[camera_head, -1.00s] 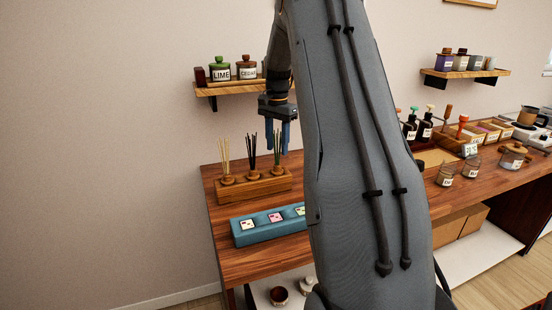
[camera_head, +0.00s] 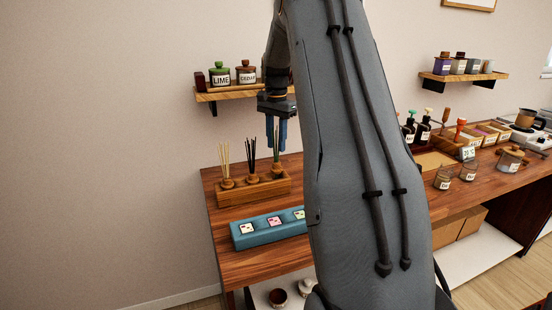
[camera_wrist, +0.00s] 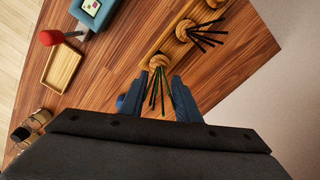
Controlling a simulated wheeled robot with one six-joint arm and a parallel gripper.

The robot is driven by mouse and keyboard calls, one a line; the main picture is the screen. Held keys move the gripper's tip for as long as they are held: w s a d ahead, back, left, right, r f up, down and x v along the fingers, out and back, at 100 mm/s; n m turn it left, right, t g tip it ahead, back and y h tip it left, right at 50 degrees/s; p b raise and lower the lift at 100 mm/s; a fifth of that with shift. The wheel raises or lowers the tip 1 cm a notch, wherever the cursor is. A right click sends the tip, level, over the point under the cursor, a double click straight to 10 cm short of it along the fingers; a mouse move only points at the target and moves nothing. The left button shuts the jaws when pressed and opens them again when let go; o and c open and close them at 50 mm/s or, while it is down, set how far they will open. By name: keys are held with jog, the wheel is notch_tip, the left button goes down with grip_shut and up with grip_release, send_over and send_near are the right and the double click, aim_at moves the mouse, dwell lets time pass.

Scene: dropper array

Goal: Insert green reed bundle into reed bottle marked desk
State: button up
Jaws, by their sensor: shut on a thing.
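The green reed bundle (camera_head: 276,157) stands in the right-hand wooden knob of the wooden block (camera_head: 252,190). My gripper (camera_head: 276,148) reaches down over it, its blue fingers shut on the reeds above the knob. In the wrist view, the green reeds (camera_wrist: 161,88) fan out from the round wooden knob (camera_wrist: 158,62) between the two fingers (camera_wrist: 158,98). The lower reed ends are hidden in the knob. I cannot make out a reed bottle marked desk in either view.
A pale bundle (camera_head: 225,160) and a black bundle (camera_head: 251,157) stand left of the green one. A blue holder with coloured cards (camera_head: 270,230) lies in front. A shelf (camera_head: 220,94) with jars is behind my gripper. Labelled glass jars (camera_head: 443,180) stand at right.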

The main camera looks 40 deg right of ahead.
aim_at(276, 128)
jog(key=shift+r+p, duration=1.85)
jog(key=shift+r, duration=1.35)
